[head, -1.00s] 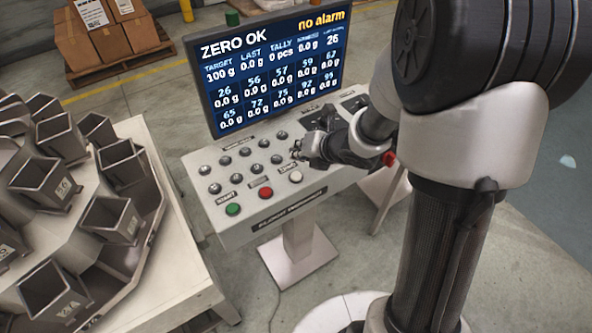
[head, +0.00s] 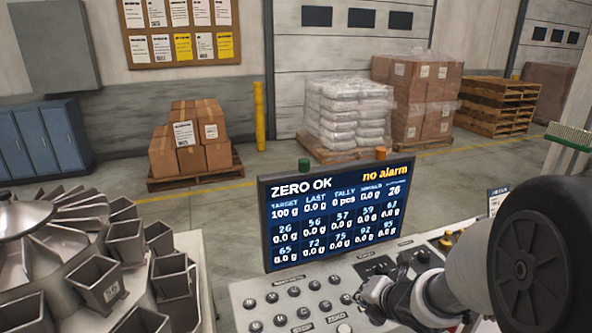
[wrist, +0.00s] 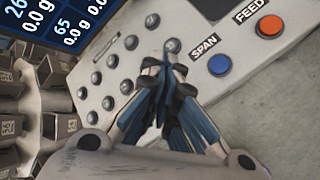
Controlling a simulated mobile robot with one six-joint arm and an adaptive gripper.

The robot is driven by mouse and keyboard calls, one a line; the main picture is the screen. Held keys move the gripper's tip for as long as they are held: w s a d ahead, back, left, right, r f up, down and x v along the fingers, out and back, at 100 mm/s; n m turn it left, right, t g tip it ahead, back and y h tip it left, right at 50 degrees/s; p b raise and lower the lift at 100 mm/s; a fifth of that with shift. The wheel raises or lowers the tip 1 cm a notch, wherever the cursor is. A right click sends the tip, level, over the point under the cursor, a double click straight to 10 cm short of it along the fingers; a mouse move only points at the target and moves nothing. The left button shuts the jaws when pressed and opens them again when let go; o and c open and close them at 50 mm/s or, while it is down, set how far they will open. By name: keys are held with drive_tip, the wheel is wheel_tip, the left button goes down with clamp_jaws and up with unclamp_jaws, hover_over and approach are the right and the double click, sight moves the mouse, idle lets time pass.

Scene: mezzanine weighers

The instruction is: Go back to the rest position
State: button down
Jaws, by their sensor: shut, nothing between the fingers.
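My gripper (head: 362,297) is over the right part of the button panel (head: 240,297) in the head view, with my arm reaching in from the right. In the wrist view my gripper (wrist: 164,62) is shut with its fingertips together and nothing between them. Its tips hide part of the panel, near the grey buttons. Whether they touch it I cannot tell. A blue SPAN button (wrist: 220,65) and an orange FEED button (wrist: 271,26) show to the right of the tips.
The screen (head: 338,215) behind the panel reads "ZERO OK" and "no alarm". The weigher with metal buckets (head: 96,284) stands at the left. Boxes on a pallet (head: 190,140) and wrapped bags (head: 347,115) stand farther back on open floor.

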drive_tip(key=s+d+r+m+g+h+b, duration=0.1)
drive_tip(key=s+d+r+m+h, duration=0.3)
drive_tip(key=s+r+m, duration=0.95)
drive_tip(key=s+a+f+m+g+y, duration=0.1)
drive_tip(key=s+a+m, duration=0.2)
drive_tip(key=s+m, duration=0.4)
drive_tip(key=s+a+f+m+g+y, duration=0.1)
drive_tip(key=s+a+f+m+g, duration=0.1)
drive_tip(key=s+a+m, duration=0.2)
drive_tip(key=s+m, duration=0.3)
drive_tip(key=shift+s+a+m+b, duration=0.15)
drive_tip(key=shift+s+m+b, duration=0.05)
drive_tip(key=shift+m+b, duration=0.2)
